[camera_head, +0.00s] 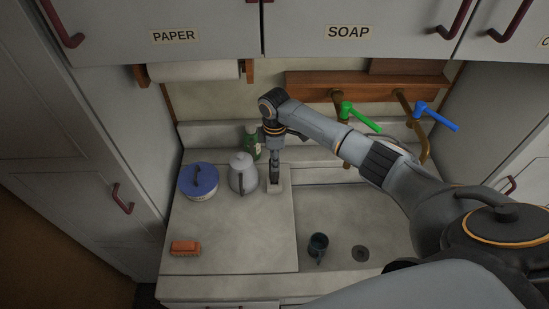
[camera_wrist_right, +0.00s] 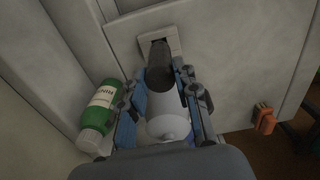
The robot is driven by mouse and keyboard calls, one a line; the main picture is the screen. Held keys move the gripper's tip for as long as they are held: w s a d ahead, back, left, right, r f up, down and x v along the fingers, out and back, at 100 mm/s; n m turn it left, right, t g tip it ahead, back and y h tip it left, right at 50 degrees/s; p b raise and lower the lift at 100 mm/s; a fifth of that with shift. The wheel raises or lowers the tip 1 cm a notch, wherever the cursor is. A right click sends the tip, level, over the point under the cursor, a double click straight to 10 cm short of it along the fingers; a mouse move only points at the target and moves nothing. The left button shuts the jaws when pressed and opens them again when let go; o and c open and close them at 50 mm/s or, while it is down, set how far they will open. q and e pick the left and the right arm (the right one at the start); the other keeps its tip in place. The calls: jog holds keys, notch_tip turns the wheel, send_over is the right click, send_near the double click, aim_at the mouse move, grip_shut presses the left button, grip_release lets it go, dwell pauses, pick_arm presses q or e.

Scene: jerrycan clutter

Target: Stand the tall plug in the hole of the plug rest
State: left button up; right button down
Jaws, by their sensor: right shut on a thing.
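My right gripper (camera_head: 274,168) comes in from the right and points down at the back of the counter. In the right wrist view its fingers (camera_wrist_right: 162,80) are shut on the dark, round tall plug (camera_wrist_right: 159,62). The plug rest (camera_head: 275,187) is a small pale block on the counter, directly below the gripper. In the right wrist view the plug rest (camera_wrist_right: 174,44) shows a dark hole, and the plug's far end overlaps it. I cannot tell whether the end is inside the hole or just above it. My left gripper is not in view.
A grey kettle (camera_head: 242,174) stands close left of the gripper, a green bottle (camera_head: 250,143) behind. A blue-lidded pot (camera_head: 199,184) is farther left. An orange brush (camera_head: 185,248) lies in front. A dark mug (camera_head: 317,246) sits in the sink (camera_head: 335,215).

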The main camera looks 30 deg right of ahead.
jog(key=shift+f+b, duration=0.6)
jog(key=shift+f, duration=0.45)
jog(key=c, duration=0.9)
grip_release()
jog(key=shift+r, duration=0.1)
jog(key=shift+r, duration=0.2)
notch_tip(320, 180, up, 12)
jog(key=shift+f, duration=0.2)
jog(key=shift+s+f, duration=0.1)
